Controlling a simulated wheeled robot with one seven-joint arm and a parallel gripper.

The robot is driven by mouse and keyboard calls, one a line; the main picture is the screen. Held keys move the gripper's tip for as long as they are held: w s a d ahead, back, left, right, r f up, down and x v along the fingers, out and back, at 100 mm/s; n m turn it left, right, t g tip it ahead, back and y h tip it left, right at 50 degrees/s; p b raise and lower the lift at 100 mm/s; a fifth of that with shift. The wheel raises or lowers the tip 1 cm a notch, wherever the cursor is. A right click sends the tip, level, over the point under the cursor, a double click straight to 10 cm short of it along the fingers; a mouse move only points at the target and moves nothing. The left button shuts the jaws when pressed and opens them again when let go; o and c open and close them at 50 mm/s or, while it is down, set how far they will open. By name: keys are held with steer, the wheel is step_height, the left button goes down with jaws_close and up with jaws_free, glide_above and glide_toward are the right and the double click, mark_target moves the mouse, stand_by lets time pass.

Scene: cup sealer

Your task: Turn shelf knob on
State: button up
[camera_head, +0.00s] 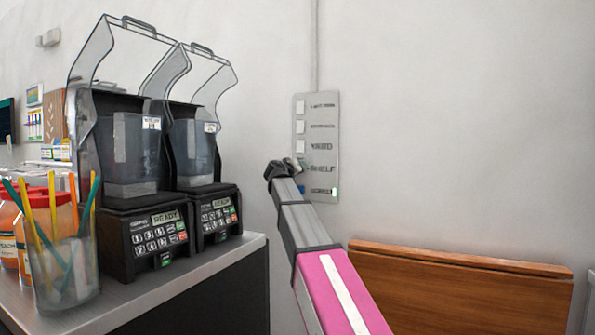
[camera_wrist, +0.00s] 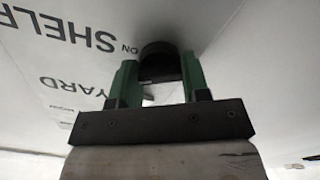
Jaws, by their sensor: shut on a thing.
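The grey switch panel (camera_head: 328,130) is on the wall, with white squares beside labels in a column; one label reads SHELF. My gripper (camera_head: 292,165) reaches the panel at the SHELF row, seen past my arm. In the wrist view, my gripper (camera_wrist: 158,78) has its two green fingers on either side of a dark round knob (camera_wrist: 158,60), shut on it. The words SHELF and ON show on the panel (camera_wrist: 45,70) left of the knob. The knob's setting cannot be read, and in the head view my gripper hides it.
Two blenders (camera_head: 130,150) with clear hoods stand on the steel counter (camera_head: 190,275) at left. A wooden board (camera_head: 460,290) is against the wall, lower right. The wall above it is clear.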

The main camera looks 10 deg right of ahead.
steer(key=m, duration=0.6)
steer(key=shift+m, duration=0.3)
stand_by(0.4)
steer(key=o, duration=0.9)
steer(key=v, duration=1.1)
